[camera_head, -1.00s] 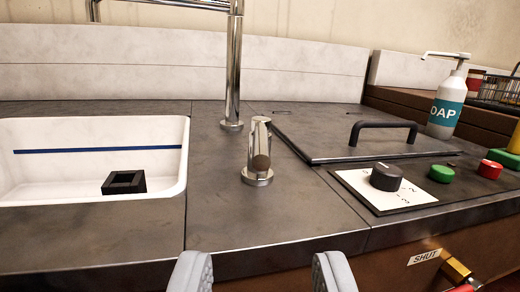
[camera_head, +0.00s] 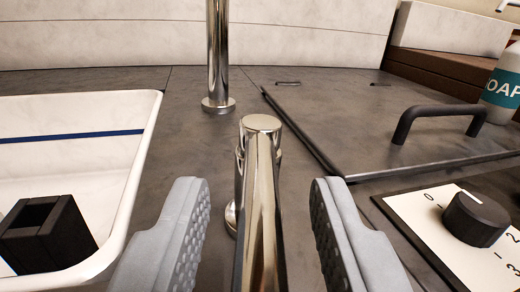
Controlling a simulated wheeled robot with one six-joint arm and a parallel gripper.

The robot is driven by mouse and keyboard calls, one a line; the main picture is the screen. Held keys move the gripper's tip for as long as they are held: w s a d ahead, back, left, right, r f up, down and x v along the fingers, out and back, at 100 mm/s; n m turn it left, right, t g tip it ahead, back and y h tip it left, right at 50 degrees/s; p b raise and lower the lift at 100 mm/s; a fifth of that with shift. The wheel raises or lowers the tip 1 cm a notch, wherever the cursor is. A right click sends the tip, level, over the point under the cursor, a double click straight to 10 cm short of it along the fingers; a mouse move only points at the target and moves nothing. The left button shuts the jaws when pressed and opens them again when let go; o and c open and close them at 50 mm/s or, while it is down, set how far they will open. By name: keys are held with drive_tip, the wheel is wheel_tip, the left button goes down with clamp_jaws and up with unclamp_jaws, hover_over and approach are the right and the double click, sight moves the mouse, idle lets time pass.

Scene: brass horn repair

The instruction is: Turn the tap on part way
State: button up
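The chrome tap handle (camera_head: 262,200) stands upright on the dark counter in the middle of the camera_head view, with its lever toward me. My gripper (camera_head: 252,215) is open, one grey ridged finger on each side of the lever. Gaps show between the lever and both fingers, so I see no contact. The chrome spout column (camera_head: 217,55) rises from the counter behind the handle; its upper part is out of view. The white sink basin (camera_head: 148,135) with a blue line inside is at the left. The outlet of the spout is not in view.
A black open-topped block (camera_head: 45,235) sits in the sink. To the right are a lid with a black bar handle (camera_head: 440,112), a black dial (camera_head: 476,218) on a numbered white plate, and a soap bottle (camera_head: 503,85). Bare counter lies around the spout base.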

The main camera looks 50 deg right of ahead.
sight(274, 144)
drive_tip(key=shift+w+d, duration=0.35)
drive_tip(key=shift+d, duration=0.05)
clamp_jaws()
drive_tip(key=shift+s+d+r+n+t+y, duration=0.1)
drive_tip(key=shift+s+d+n+t+y, duration=0.2)
drive_tip(key=shift+n+t+y, duration=0.4)
drive_tip(key=shift+s+d+r+n+t+y, duration=0.1)
drive_tip(key=shift+s+d+n+t+y, duration=0.15)
drive_tip(key=shift+n+t+y, duration=0.45)
drive_tip(key=shift+s+d+n+t+y, duration=0.1)
drive_tip(key=shift+d+n+t+y, duration=0.15)
drive_tip(key=shift+n+t+y, duration=0.35)
drive_tip(key=shift+s+d+n+t+y, duration=0.1)
drive_tip(key=shift+d+n+t+y, duration=0.15)
drive_tip(key=shift+y, duration=0.65)
